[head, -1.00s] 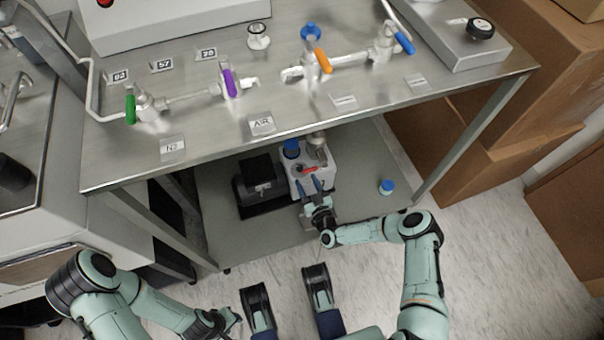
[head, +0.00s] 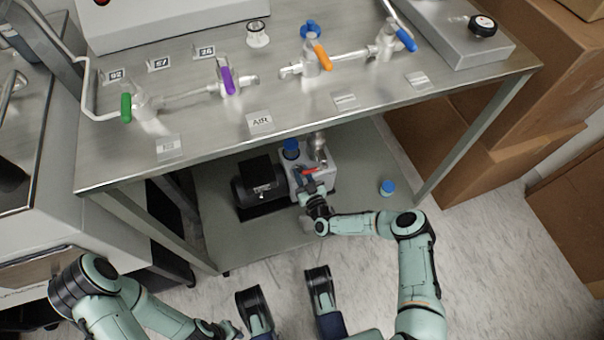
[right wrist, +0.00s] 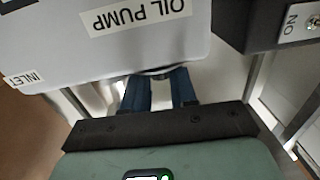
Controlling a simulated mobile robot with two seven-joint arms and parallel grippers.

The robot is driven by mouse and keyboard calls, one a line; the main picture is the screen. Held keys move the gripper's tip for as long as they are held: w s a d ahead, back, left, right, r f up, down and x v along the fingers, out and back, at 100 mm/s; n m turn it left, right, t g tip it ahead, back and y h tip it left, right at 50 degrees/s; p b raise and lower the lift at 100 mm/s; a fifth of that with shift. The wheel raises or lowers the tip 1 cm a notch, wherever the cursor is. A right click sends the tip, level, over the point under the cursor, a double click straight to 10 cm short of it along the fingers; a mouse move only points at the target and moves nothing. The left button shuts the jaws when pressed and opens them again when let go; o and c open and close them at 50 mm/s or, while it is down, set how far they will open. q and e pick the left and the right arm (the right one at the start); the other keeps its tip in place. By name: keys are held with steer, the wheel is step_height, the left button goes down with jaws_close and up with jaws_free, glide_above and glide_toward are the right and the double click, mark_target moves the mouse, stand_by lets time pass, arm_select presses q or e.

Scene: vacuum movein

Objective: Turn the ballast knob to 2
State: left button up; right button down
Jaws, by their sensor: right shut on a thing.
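The light grey oil pump (head: 325,178) stands on the lower shelf under the steel table. A red part (head: 309,171) shows on its near face. My right gripper (head: 311,188) is shut at the pump's near side, just below the red part. In the right wrist view the "OIL PUMP" label (right wrist: 140,14) is on the pump, and the blue fingers (right wrist: 160,88) reach to its edge. A thin dark rounded edge shows between the fingertips; most of the held part, apparently the ballast knob, and any numbers are hidden. My left gripper (head: 228,331) is low at the left, away from the pump.
A black motor (head: 257,183) with a switch sits left of the pump. A blue-capped item (head: 387,187) stands on the shelf at right. The tabletop (head: 200,135) overhangs the shelf and carries valves. Cardboard boxes (head: 520,150) stand at right.

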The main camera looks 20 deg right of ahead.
arm_select(q)
steer(key=shift+w, duration=0.1)
